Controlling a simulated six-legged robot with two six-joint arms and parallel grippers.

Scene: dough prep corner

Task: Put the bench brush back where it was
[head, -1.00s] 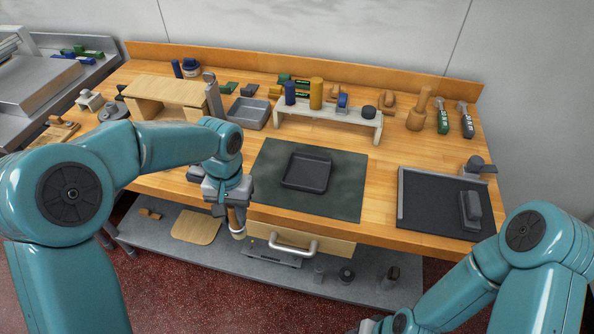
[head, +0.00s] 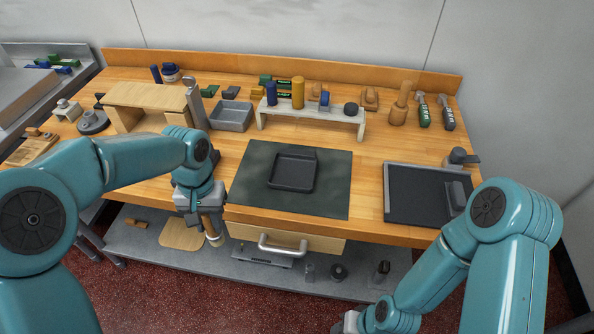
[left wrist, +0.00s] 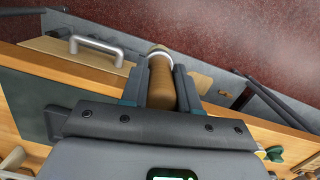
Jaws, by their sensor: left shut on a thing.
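My left gripper (head: 207,215) is shut on a brown, rounded wooden piece with a pale ring at its far end, taken to be the bench brush (head: 213,233). It hangs in front of the bench's front edge, above the lower shelf. In the left wrist view the brush (left wrist: 161,80) lies between the two fingers; its bristles cannot be made out. My right arm is at the lower right; its gripper (head: 347,325) is only partly in view at the bottom edge, and its jaws cannot be made out.
The wooden bench (head: 375,185) holds a dark mat (head: 330,195) with a black tray (head: 292,170), a white riser (head: 310,117), a grey bin (head: 232,115) and a black-topped tray (head: 415,195) at right. A drawer handle (head: 282,246) juts out. The lower shelf (head: 150,240) has bare room.

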